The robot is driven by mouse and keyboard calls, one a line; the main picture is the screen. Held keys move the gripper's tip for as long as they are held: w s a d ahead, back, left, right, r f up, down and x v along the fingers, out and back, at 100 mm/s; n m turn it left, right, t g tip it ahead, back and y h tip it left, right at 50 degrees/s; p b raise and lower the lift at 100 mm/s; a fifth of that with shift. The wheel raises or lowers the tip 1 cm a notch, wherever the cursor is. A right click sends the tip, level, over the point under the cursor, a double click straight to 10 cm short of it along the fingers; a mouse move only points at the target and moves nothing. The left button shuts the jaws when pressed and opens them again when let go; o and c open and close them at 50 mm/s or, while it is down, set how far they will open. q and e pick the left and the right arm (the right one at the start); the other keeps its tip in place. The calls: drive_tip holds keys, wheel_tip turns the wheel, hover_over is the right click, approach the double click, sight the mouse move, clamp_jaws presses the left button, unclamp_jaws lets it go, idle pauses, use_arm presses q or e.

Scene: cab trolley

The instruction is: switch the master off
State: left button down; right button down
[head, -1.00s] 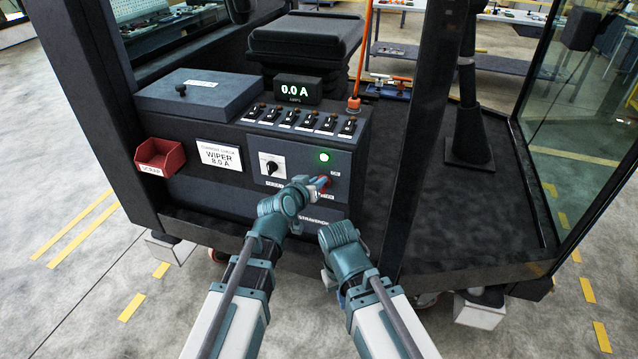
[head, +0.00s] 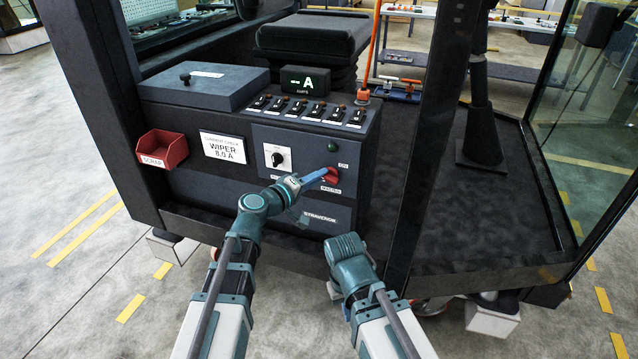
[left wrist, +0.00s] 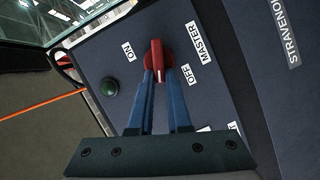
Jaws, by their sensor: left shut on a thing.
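The red master switch (head: 332,177) is on the front panel of the grey console, with ON above it and MASTER below. My left gripper (head: 323,176) reaches it from the left, its blue fingers shut on the knob. In the left wrist view the red knob (left wrist: 157,60) stands between the two fingertips (left wrist: 158,76), its handle lengthwise between them. The ON label is at its upper left and OFF at its lower right. The green lamp (head: 332,146) is dark, and the display (head: 305,80) shows dashes and an A. My right gripper's fingers are hidden behind its wrist (head: 347,250).
A selector knob (head: 278,158) is left of the master switch, with a row of toggle switches (head: 308,110) above. A red scrap bin (head: 163,149) hangs at the left. A dark cab post (head: 432,150) stands right of the console. The cab floor beyond is mostly clear.

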use_arm(q)
drive_tip(key=n+b, duration=0.1)
drive_tip(key=f+n+h+b, duration=0.1)
drive_tip(key=n+b, duration=0.1)
drive_tip(key=shift+n+t, duration=0.3)
drive_tip(key=shift+t, duration=0.1)
idle(0.5)
drive_tip(key=c, duration=0.9)
unclamp_jaws()
drive_tip(key=shift+w, duration=0.1)
drive_tip(key=shift+o, duration=0.2)
